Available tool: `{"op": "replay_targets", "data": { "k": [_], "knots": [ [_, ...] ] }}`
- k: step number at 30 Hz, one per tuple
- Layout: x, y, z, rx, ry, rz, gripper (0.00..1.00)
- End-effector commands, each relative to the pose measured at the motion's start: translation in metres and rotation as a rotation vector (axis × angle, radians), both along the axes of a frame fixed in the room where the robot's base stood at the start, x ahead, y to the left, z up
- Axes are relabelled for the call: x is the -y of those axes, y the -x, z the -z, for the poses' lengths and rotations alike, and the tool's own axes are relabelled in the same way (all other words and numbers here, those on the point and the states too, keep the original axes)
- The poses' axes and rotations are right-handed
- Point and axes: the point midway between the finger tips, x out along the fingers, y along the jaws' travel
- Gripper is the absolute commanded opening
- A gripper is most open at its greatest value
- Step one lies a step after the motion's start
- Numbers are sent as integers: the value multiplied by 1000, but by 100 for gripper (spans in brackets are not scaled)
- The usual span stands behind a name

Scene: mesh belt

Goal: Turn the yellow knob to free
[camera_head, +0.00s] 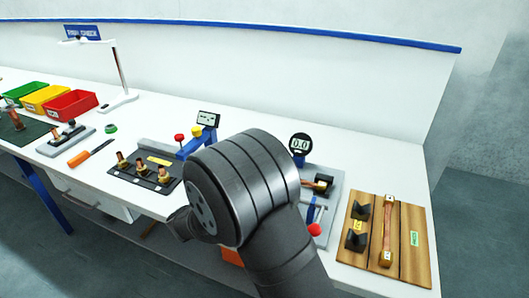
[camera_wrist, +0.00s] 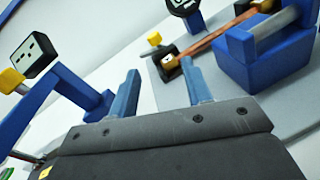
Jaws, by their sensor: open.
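A yellow knob (camera_head: 197,131) is on the blue device with a small display, left of my wrist in the head view. A yellow knob-like part also shows at the left edge of the wrist view (camera_wrist: 11,81), beside the display (camera_wrist: 35,54). My gripper (camera_wrist: 161,88) is open, with nothing between its two blue-grey fingers. The knob is off to the left of the fingers, apart from them. In the head view my dark wrist (camera_head: 245,185) hides the fingers. I cannot read the knob's setting.
A red knob (camera_head: 179,138) is left of the yellow one. A black plate with copper fittings (camera_head: 140,178) lies in front. A gauge (camera_head: 300,143) and a grey fixture (camera_head: 333,185) stand right of my wrist, with a wooden board (camera_head: 411,268) beyond.

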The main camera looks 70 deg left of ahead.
Motion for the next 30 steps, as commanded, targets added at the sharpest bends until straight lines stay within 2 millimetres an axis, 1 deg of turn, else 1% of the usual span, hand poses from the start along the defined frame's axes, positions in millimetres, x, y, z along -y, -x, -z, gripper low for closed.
{"op": "replay_targets", "data": {
  "k": [1,4,8,11,14,24,30],
  "knots": [
    [2,4,3,59,58,-25,45],
    [3,9,5,153,142,-59,45],
    [2,10,6,204,189,-77,45],
    [-2,4,6,208,192,-76,45],
    [-11,-9,6,206,191,-75,45],
    [-56,-68,6,204,190,-73,45],
    [-81,-100,6,204,190,-73,45]
  ]
}}
